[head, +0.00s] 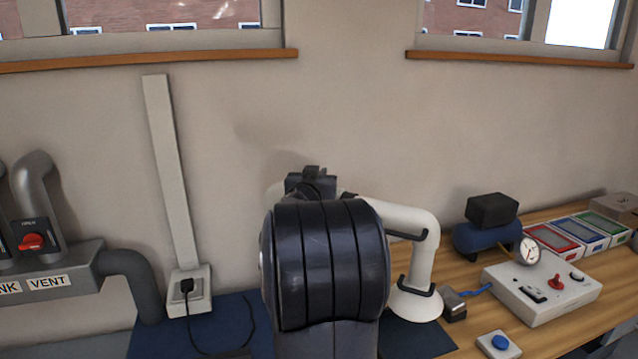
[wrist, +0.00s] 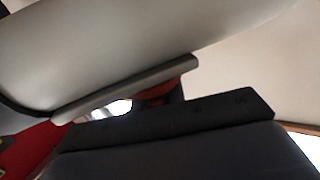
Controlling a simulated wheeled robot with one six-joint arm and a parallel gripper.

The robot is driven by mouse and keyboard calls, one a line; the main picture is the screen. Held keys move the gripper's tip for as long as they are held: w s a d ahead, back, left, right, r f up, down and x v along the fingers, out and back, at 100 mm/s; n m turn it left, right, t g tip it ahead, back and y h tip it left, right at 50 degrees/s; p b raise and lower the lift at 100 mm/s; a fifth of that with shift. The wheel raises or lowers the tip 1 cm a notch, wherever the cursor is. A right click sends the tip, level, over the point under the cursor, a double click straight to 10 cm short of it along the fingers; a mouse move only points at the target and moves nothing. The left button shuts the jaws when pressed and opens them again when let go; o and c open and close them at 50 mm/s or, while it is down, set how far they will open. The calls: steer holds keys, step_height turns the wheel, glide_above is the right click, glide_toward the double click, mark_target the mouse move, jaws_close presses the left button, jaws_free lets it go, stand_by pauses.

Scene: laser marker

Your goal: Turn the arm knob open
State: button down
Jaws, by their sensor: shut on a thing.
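The white extraction arm (head: 405,218) bends down to a flared hood at the right of my own dark arm in the head view. In the wrist view a pale, blurred tube (wrist: 120,45), likely part of it, fills the top. Below it a small red-orange piece (wrist: 180,88), which I take for the arm knob, shows at my gripper (wrist: 162,100). My gripper is shut on it, though the contact is mostly hidden. My arm hides the knob in the head view, so its angle cannot be told.
A grey duct with a red knob (head: 32,242) and a VENT label stands at the left. The wooden bench (head: 470,318) holds a control box (head: 540,290), a blue compressor (head: 487,238) and coloured trays (head: 578,235).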

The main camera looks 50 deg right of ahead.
steer(key=shift+w+f+n+t+y+b, duration=0.15)
steer(key=shift+n+t+y+b, duration=1.05)
steer(key=shift+b, duration=2.3)
steer(key=n+t+y+b, duration=0.1)
steer(key=t+b, duration=0.1)
steer(key=b, duration=0.8)
steer(key=shift+w+f+b, duration=0.15)
steer(key=shift+b, duration=0.2)
steer(key=n+t+y+b, duration=0.1)
steer(key=b, duration=0.3)
steer(key=shift+a+y+b, duration=0.15)
steer(key=shift+y+b, duration=0.2)
steer(key=shift+y, duration=0.05)
steer(key=shift+a+n+t+y+b, duration=0.15)
steer(key=shift+n+t+y+b, duration=0.35)
steer(key=shift+n+y+b, duration=0.6)
steer(key=shift+b, duration=0.35)
steer(key=shift+w+n+t+y, duration=0.1)
steer(key=shift+n+t+y, duration=0.3)
steer(key=shift+y, duration=0.3)
steer(key=shift+a+r+n+t+y, duration=0.15)
steer(key=shift+a+n+t+y, duration=0.1)
steer(key=shift+n+y, duration=0.65)
steer(key=shift+a+r+n+t+y, duration=0.1)
steer(key=shift+n+t+y, duration=0.3)
steer(key=shift+y, duration=0.8)
steer(key=shift+n+y+p, duration=0.3)
